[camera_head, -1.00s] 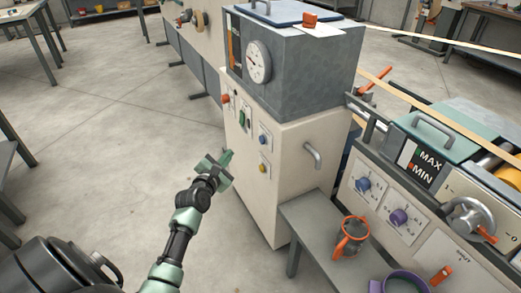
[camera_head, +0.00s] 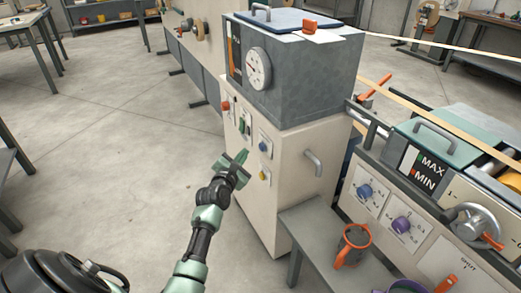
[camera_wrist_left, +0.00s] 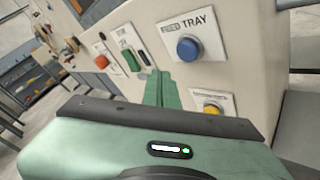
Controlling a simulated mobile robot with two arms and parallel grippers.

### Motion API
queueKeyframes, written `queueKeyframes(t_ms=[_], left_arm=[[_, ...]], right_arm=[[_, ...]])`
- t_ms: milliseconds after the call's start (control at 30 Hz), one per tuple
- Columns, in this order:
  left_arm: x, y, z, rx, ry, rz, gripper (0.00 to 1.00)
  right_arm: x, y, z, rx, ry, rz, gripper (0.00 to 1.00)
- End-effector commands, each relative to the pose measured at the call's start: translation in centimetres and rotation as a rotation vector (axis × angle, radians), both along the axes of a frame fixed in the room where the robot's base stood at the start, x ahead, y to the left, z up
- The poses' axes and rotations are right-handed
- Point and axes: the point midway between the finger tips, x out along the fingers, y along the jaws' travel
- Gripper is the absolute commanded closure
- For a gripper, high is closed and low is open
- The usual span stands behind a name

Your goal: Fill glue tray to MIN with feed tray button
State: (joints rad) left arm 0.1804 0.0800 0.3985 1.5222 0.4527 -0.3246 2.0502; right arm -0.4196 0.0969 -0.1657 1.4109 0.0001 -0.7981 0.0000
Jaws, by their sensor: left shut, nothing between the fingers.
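My left gripper (camera_head: 240,158) is shut and empty, its green fingertips close to the front panel of the cream cabinet (camera_head: 287,195). In the left wrist view the shut fingers (camera_wrist_left: 162,90) point at the panel, left of and below the blue button (camera_wrist_left: 188,48) under the label FEED TRAY. The blue button also shows in the head view (camera_head: 263,146), just right of the fingertips. The glue tray's gauge (camera_head: 421,168), marked MAX and MIN, has a red mark beside MIN. The glue tray (camera_head: 450,150) is under a teal lid, so its inside is hidden. My right gripper is out of view.
A yellow button (camera_wrist_left: 212,107), a green switch (camera_wrist_left: 131,61) and a red knob (camera_wrist_left: 101,62) sit on the same panel. A grey bench (camera_head: 315,235) with an orange-handled pot (camera_head: 353,246) stands at right. The floor left of the cabinet is clear.

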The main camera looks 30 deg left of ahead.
Motion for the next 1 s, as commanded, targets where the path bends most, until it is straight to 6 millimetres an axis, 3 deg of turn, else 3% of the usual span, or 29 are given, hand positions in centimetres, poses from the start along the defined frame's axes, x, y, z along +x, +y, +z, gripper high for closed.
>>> queueKeyframes(t_ms=[300,1000], left_arm=[[2.2,-1.3,0.0,0.000,0.001,0.001,1.00],[2.4,-1.4,0.0,0.002,0.001,0.000,1.00]], right_arm=[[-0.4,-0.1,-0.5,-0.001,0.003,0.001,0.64],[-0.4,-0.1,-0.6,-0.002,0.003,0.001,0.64]])
